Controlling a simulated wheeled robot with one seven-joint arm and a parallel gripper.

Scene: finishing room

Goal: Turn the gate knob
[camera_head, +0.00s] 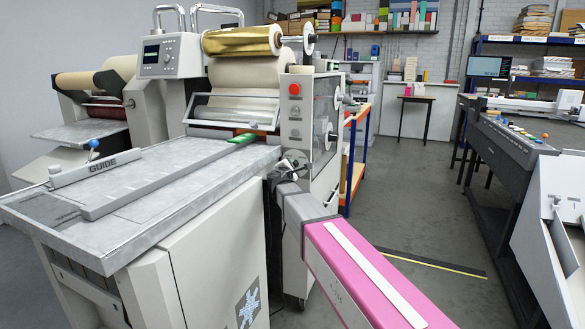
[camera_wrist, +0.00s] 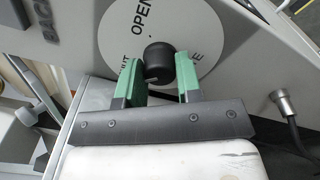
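In the wrist view a round black knob (camera_wrist: 158,61) sits at the middle of a white dial plate (camera_wrist: 115,35) on a grey panel. The plate reads OPEN above the knob; other lettering at its left and right is partly covered by my fingers. My gripper (camera_wrist: 160,72) has its two green fingers on either side of the knob, very near its sides. I cannot tell whether they press on it. In the head view my arm reaches the machine's front column (camera_head: 294,115), and the knob cannot be made out there.
A grey feed table (camera_head: 215,160) with a GUIDE bar (camera_head: 96,168) stands left of my arm. A long console (camera_head: 505,135) stands far right; the floor (camera_head: 420,210) between is open.

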